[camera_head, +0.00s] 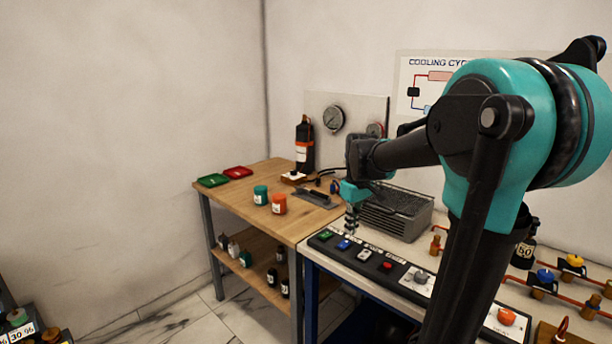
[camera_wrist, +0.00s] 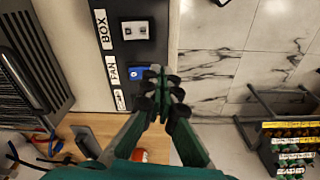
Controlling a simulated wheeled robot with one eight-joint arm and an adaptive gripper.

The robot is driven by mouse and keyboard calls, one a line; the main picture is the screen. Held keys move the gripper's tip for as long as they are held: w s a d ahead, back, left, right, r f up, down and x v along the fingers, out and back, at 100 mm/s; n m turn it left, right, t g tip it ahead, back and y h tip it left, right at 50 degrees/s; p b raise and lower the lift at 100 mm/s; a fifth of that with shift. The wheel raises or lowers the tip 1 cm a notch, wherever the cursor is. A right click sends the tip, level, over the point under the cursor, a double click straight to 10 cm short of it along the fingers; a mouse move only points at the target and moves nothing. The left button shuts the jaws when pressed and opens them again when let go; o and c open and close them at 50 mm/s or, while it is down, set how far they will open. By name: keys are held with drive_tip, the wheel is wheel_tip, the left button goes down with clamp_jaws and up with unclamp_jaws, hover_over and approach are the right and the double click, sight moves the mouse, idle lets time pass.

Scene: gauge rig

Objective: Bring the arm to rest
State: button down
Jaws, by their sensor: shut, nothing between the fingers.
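My arm reaches across the right half of the head view, over the control bench. My gripper (camera_head: 351,222) points down at the near left end of the switch panel (camera_head: 375,262), close to its green and blue switches. In the wrist view my gripper (camera_wrist: 163,92) is shut and empty, its black fingertips together. The fingertips appear beside the blue FAN switch (camera_wrist: 108,73); I cannot tell whether they touch the panel. The BOX switch (camera_wrist: 136,30) is pale and sits farther up the panel.
A grey finned unit (camera_head: 398,210) stands behind the panel. The wooden table (camera_head: 240,196) holds a green jar (camera_head: 260,195), an orange jar (camera_head: 279,204), a dark bottle (camera_head: 304,145), and green (camera_head: 213,180) and red (camera_head: 238,172) trays. Floor (camera_wrist: 220,80) is clear beside the panel.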

drive_tip(key=s+d+f+m+t, duration=0.3)
drive_tip(key=s+f+m, duration=0.3)
drive_tip(key=s+f, duration=0.9)
drive_tip(key=s, duration=0.3)
drive_tip(key=shift+s+f, duration=0.35)
drive_tip(key=shift+f, duration=0.05)
idle(0.6)
